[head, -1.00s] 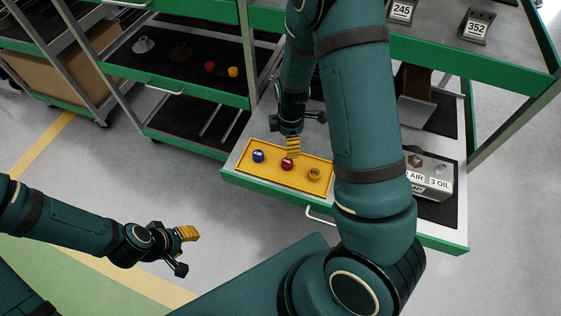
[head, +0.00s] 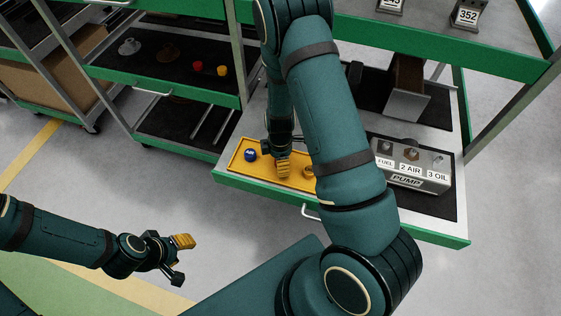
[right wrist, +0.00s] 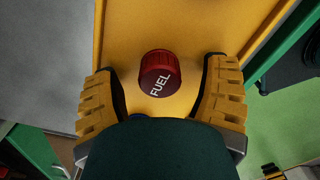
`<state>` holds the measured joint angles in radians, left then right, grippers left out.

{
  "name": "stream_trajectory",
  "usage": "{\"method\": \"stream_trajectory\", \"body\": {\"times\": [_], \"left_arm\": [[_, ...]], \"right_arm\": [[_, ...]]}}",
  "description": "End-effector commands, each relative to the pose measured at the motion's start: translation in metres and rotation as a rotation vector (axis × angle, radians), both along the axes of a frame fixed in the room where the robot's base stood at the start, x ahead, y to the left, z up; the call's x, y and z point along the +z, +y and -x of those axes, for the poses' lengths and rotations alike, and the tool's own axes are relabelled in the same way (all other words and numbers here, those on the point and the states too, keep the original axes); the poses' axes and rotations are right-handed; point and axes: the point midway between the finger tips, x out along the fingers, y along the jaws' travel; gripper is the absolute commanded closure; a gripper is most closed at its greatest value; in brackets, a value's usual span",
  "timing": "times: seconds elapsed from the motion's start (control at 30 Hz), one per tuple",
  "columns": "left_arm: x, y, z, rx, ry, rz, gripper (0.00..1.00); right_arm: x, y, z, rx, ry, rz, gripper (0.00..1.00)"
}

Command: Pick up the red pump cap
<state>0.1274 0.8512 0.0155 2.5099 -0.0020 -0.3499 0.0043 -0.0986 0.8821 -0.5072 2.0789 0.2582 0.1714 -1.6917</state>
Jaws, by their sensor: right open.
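The red pump cap (right wrist: 157,68), marked FUEL, sits on the yellow tray (right wrist: 185,25) in the right wrist view. It lies between and slightly beyond the two ribbed yellow fingers, with space on both sides. In the head view my right gripper (head: 283,168) is over the middle of the tray (head: 234,163) and hides the red cap. My right gripper is open and empty. My left gripper (head: 180,256) is over the floor at the left, away from the tray; its finger gap does not show clearly.
A blue cap (head: 250,155) and a brass-coloured cap (head: 308,171) flank the right gripper on the tray. The pump block (head: 412,163) stands to the right. A green cart shelf (head: 350,47) rises behind. Open floor lies at front left.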

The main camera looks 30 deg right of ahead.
Motion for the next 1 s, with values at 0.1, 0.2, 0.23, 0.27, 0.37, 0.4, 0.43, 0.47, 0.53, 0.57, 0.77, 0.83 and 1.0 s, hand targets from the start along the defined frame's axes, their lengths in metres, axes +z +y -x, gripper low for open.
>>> {"method": "stream_trajectory", "body": {"times": [0.1, 0.2, 0.23, 0.27, 0.37, 0.4, 0.43, 0.47, 0.53, 0.57, 0.77, 0.83, 1.0], "left_arm": [[0.000, 0.000, 0.000, 0.000, -0.001, 0.000, 0.57], [0.001, 0.000, 0.000, 0.000, -0.001, 0.000, 0.57], [0.001, 0.000, 0.000, 0.000, -0.001, 0.000, 0.57], [0.001, 0.000, 0.000, 0.000, -0.001, 0.000, 0.57], [0.000, 0.000, 0.000, 0.000, -0.001, 0.000, 0.57], [0.000, 0.000, 0.000, 0.000, -0.001, 0.000, 0.57], [0.000, 0.000, 0.000, 0.000, -0.001, 0.000, 0.57], [0.000, 0.000, 0.000, 0.000, -0.001, 0.000, 0.57], [0.000, 0.000, 0.000, 0.000, -0.001, 0.000, 0.57], [0.000, 0.000, 0.000, 0.000, -0.001, 0.000, 0.57], [0.002, 0.000, 0.000, 0.000, 0.000, 0.000, 0.57], [0.004, 0.000, 0.000, 0.000, 0.001, 0.000, 0.57], [0.014, 0.000, 0.002, 0.000, 0.004, 0.001, 0.57]], "right_arm": [[0.001, 0.000, 0.000, 0.000, -0.001, 0.000, 0.26], [0.001, 0.000, 0.000, 0.000, -0.001, 0.000, 0.39], [0.001, 0.000, 0.000, 0.000, -0.001, 0.000, 0.46], [0.001, 0.000, 0.000, 0.000, -0.001, 0.000, 0.55], [0.001, 0.000, 0.000, 0.000, -0.001, 0.000, 0.77], [0.001, 0.000, 0.000, 0.000, -0.001, 0.000, 0.77], [0.001, 0.000, 0.000, 0.000, -0.001, 0.000, 0.78], [0.001, 0.000, 0.000, 0.000, -0.001, 0.000, 0.78], [0.001, 0.000, 0.000, 0.000, -0.001, 0.000, 0.78], [0.001, 0.000, 0.000, 0.000, -0.001, 0.000, 0.78], [0.005, 0.000, -0.001, 0.001, -0.002, 0.001, 0.78], [0.013, 0.000, -0.001, 0.001, -0.004, 0.000, 0.78], [0.045, 0.000, -0.001, 0.002, -0.005, 0.000, 0.79]]}}
